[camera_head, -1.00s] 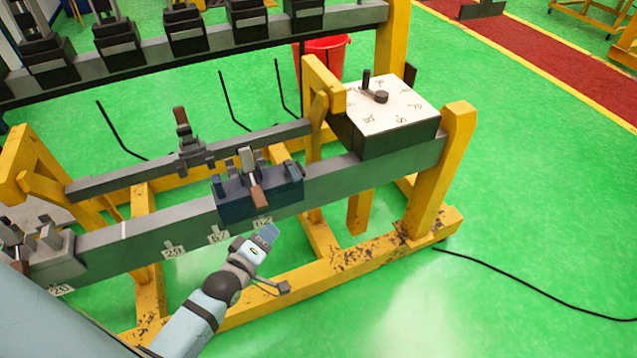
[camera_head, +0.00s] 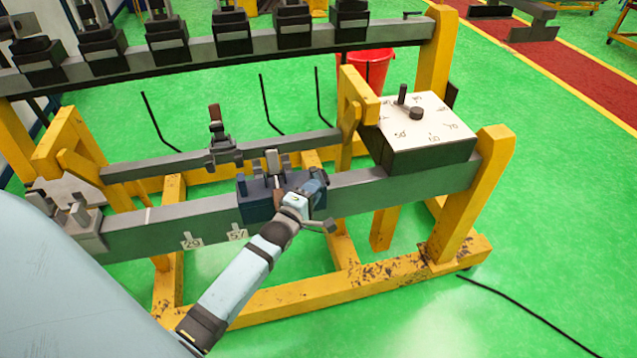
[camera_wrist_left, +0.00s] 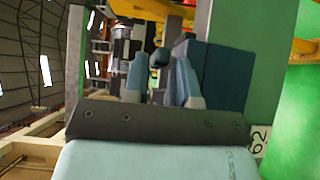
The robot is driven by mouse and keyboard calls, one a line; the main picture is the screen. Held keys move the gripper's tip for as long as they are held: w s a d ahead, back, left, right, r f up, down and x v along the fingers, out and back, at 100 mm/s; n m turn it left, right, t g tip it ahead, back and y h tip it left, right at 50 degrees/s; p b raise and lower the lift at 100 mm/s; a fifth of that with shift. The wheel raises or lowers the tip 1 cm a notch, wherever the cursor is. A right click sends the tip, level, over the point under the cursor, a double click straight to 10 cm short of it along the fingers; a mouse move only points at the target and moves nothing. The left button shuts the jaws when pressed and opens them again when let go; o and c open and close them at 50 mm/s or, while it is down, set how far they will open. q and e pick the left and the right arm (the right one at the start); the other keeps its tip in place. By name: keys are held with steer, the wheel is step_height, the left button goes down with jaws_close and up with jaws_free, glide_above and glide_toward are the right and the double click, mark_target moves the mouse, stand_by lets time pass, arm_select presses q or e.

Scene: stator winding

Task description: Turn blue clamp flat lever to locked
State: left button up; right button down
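The blue clamp (camera_head: 256,207) sits on the grey front beam of the yellow frame. Its upright grey part (camera_head: 272,162) and part of its brown-handled lever (camera_head: 278,195) show; the rest is covered by my gripper and wrist. My left gripper (camera_head: 314,186) is at the clamp's right front side, close against it. In the left wrist view, the blue clamp body (camera_wrist_left: 222,75) stands just right of the fingers. The two pale fingers (camera_wrist_left: 160,78) are apart, with a dark rounded piece showing between or behind them. I cannot tell whether they touch the lever. My right gripper is out of view.
A black box with a white dial top (camera_head: 428,122) stands on the beam to the right. Another clamp (camera_head: 221,148) is on the rear rail, and a grey one (camera_head: 80,225) at far left. A red bucket (camera_head: 372,68) stands behind. Green floor at right is mostly clear.

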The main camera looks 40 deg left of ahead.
arm_select(q)
steer(key=shift+w+a, duration=0.1)
steer(key=shift+w, duration=1.45)
steer(key=shift+c, duration=0.2)
jaws_close()
